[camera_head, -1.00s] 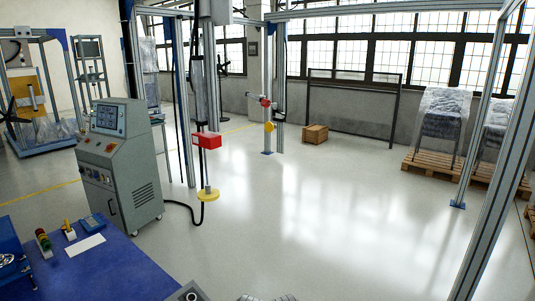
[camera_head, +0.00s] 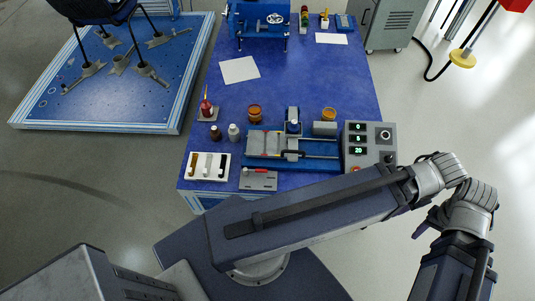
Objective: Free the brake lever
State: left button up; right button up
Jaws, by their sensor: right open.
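I cannot tell for sure which part is the brake lever. A blue slide fixture (camera_head: 325,164) lies on the blue bench, with a grey plate at its left, an upright block in its middle and a thin dark handle (camera_head: 292,154) across it. A small grey plate with a red-handled piece (camera_head: 257,171) lies at the bench's near edge. My right gripper (camera_head: 422,229) is off the bench's right side, over the floor, apart from all these things. It is open and empty. My left gripper is out of view.
The blue bench (camera_head: 232,98) also bears a control box (camera_head: 368,146) with green displays, a white tray (camera_head: 208,167), small bottles, jars and a blue machine (camera_head: 260,20).

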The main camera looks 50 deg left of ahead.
aim_at(257, 170)
jog(key=k+j+u, duration=0.1)
jog(key=u, duration=0.75)
jog(key=k+j+u, duration=0.1)
jog(key=u, duration=0.3)
jog(key=j+u, duration=0.25)
jog(key=u, duration=0.2)
